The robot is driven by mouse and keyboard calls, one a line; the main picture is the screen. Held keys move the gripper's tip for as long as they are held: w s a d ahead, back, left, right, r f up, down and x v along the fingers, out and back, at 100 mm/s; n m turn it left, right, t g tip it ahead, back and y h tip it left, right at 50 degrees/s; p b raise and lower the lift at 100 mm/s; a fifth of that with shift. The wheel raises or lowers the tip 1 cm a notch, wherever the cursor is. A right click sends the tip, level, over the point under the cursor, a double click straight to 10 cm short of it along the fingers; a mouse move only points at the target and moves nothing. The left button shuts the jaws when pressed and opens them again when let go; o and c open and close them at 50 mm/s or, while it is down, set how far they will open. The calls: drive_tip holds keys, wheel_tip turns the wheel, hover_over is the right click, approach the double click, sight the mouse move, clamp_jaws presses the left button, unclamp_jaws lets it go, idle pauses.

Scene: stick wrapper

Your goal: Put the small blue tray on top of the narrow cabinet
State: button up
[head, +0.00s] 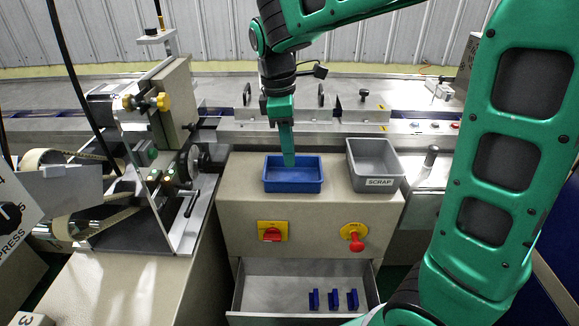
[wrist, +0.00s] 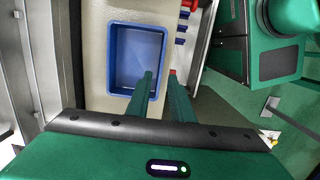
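The small blue tray (head: 293,187) is empty and stands upright on the flat top of a beige cabinet (head: 335,210) with a red-and-yellow switch on its front. The tray also shows in the wrist view (wrist: 130,65). My gripper (head: 289,163) points down at the tray. In the wrist view, my gripper (wrist: 161,73) has its two green fingers apart, one over the tray's inside and one outside its right wall. I cannot tell whether either finger touches the wall.
A grey bin marked SCRAP (head: 375,168) stands close right of the tray. An open drawer (head: 270,285) below holds several blue pieces (head: 333,299). A wrapping machine (head: 165,150) is at the left. A conveyor (head: 330,115) runs behind the cabinet.

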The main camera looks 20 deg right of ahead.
drive_tip(key=shift+a+r, duration=0.15)
drive_tip(key=shift+r, duration=1)
drive_tip(key=shift+a+r, duration=0.1)
drive_tip(key=shift+r, duration=1)
drive_tip(key=s+d+f+m, duration=0.2)
drive_tip(key=s+d+m, duration=0.65)
drive_tip(key=d, duration=0.45)
drive_tip(key=s+d+f+m, duration=0.3)
drive_tip(key=s+m, duration=0.2)
drive_tip(key=s, duration=0.3)
drive_tip(key=s+d+f+m+y, duration=0.1)
drive_tip(key=s+d+f+m, duration=0.2)
drive_tip(key=s+m, duration=0.3)
drive_tip(key=shift+s+d+f+t, duration=0.3)
drive_tip(key=shift+s+f, duration=0.15)
drive_tip(key=shift+s, duration=0.7)
